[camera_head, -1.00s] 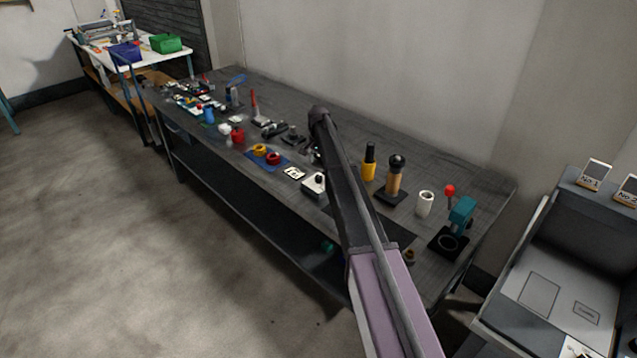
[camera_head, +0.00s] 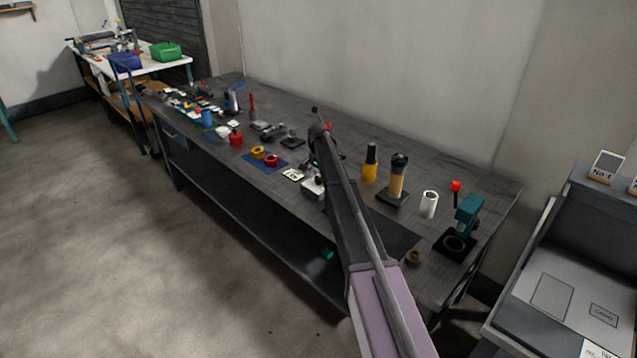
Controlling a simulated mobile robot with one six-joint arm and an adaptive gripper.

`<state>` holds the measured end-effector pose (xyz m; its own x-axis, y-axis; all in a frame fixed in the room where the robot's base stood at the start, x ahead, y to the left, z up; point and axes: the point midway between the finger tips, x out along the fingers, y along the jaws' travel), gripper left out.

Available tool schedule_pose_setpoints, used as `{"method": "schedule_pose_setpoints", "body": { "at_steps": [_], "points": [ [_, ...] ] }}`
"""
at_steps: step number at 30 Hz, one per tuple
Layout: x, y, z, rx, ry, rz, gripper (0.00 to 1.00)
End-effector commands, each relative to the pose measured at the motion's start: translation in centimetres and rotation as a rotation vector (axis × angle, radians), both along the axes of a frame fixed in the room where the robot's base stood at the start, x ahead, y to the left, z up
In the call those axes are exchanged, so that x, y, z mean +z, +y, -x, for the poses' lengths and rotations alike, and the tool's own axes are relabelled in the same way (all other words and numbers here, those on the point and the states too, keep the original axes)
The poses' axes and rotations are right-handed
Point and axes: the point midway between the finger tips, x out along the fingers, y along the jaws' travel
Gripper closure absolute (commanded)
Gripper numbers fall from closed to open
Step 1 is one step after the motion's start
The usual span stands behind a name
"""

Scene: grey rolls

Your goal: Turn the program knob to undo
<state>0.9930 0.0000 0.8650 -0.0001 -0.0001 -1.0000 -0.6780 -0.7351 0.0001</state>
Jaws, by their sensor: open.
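A small pale box with a dark top part (camera_head: 311,190) stands on the dark workbench, just left of my arm. It may carry the program knob, but it is too small to read any marking. My dark arm crosses the bench from the lower right and covers the box's right side. The far joint of my arm is above the bench behind the box. My gripper's fingers cannot be made out; the arm hides that area.
The dark bench (camera_head: 430,285) is crowded. A yellow bottle (camera_head: 370,168), a tan cylinder on a black base (camera_head: 397,181), a white cup (camera_head: 429,204) and a teal press (camera_head: 468,214) stand right of my arm. Red (camera_head: 271,161) and yellow rings lie left.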

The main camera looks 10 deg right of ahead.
Motion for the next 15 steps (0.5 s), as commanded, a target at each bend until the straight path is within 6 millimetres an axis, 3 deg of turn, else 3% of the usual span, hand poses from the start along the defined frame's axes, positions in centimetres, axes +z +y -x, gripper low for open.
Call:
{"method": "schedule_pose_setpoints", "body": {
  "at_steps": [13, 15],
  "points": [
    [-0.32, 0.01, 0.00, 0.000, 0.000, 0.000, 0.22],
    [-0.32, 0.01, 0.00, 0.000, 0.000, 0.000, 0.40]
  ]
}}
